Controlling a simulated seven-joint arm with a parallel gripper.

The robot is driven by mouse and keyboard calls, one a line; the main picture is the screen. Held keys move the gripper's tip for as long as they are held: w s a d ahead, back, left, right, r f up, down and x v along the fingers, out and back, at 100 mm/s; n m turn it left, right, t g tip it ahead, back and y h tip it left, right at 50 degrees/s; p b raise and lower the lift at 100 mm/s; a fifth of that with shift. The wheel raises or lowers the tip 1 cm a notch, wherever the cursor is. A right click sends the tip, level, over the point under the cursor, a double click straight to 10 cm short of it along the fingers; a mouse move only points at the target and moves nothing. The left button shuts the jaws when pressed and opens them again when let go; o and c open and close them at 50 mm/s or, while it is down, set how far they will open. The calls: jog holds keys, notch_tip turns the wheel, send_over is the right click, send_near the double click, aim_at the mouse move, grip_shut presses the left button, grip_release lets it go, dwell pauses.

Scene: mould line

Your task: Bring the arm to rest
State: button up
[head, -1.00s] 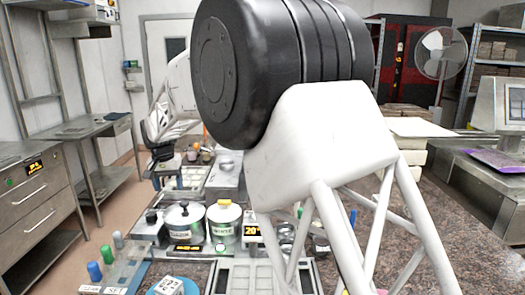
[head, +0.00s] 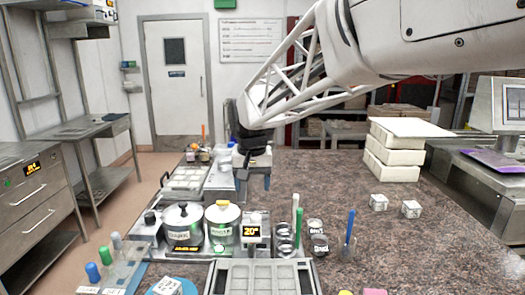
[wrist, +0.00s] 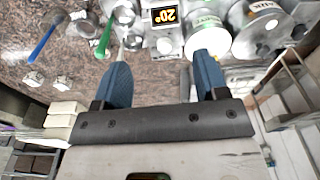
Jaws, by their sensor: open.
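My gripper (head: 255,180) hangs below my white lattice arm in the head view, above the speckled worktop behind the two pots. In the wrist view my gripper (wrist: 162,66) shows two blue fingers spread apart, with nothing held between them. My arm crosses the upper right of the head view. The gripper's fingertips are small and partly dark in the head view.
Two lidded pots, one at the left (head: 183,222) and one at the right (head: 222,219), stand beside a 20° display (head: 251,232). A mould tray (head: 262,277) is in front. White blocks (head: 393,160) are stacked at right. Open worktop (head: 430,240) surrounds two small cubes.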

jog(key=s+d+f, duration=0.1)
jog(key=s+d, duration=1.3)
jog(key=s, duration=0.1)
jog(key=s+d+f, duration=0.3)
jog(key=s, duration=0.5)
jog(key=s+d+f+t, duration=0.1)
jog(key=s+d+f, duration=0.2)
jog(key=s, duration=0.5)
jog(key=shift+s+d+f+m, duration=0.25)
jog(key=shift+d+f+m, duration=0.15)
jog(key=shift+d, duration=0.2)
